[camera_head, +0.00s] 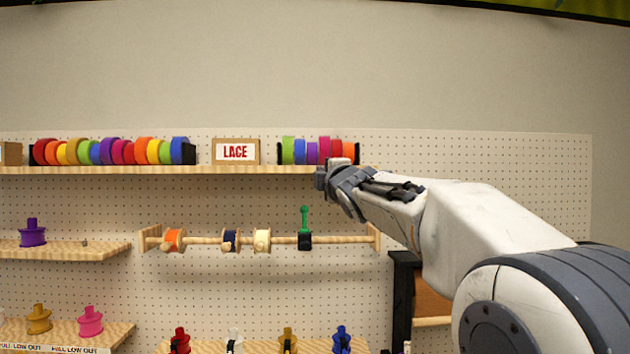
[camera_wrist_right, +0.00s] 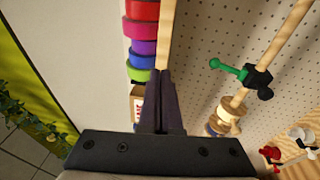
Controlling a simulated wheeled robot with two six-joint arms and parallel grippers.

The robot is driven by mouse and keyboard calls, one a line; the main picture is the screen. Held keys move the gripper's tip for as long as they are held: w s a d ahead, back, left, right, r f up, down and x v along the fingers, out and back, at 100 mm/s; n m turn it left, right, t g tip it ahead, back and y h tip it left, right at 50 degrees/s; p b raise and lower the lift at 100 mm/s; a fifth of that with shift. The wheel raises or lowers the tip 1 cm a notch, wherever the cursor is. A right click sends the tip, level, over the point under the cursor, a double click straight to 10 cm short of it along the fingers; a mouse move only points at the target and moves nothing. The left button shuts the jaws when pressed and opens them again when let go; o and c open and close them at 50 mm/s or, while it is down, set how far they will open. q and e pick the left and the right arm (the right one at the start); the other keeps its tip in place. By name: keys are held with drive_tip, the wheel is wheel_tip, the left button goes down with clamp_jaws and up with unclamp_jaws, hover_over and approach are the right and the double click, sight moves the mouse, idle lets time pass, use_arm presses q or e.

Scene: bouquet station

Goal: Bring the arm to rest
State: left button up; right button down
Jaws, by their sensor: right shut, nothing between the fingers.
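My right arm comes in from the right in the head view. Its gripper (camera_head: 322,180) is at the right end of the top shelf, just below and in front of the shelf edge. In the right wrist view the two dark fingers (camera_wrist_right: 160,88) are together and hold nothing. I cannot tell from these views whether the gripper touches the shelf. My left gripper is not in view.
The top shelf (camera_head: 120,171) holds colourful ribbon rolls (camera_head: 110,152) and a LACE sign (camera_head: 236,151). Below it a wooden rod (camera_head: 200,240) carries spools and a green-handled black tool (camera_head: 304,228). Lower shelves (camera_head: 60,248) hold more spools. The wall above is clear.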

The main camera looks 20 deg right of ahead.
drive_tip(key=shift+s+a+r, duration=0.15)
drive_tip(key=shift+s+r, duration=0.15)
drive_tip(key=shift+s, duration=0.15)
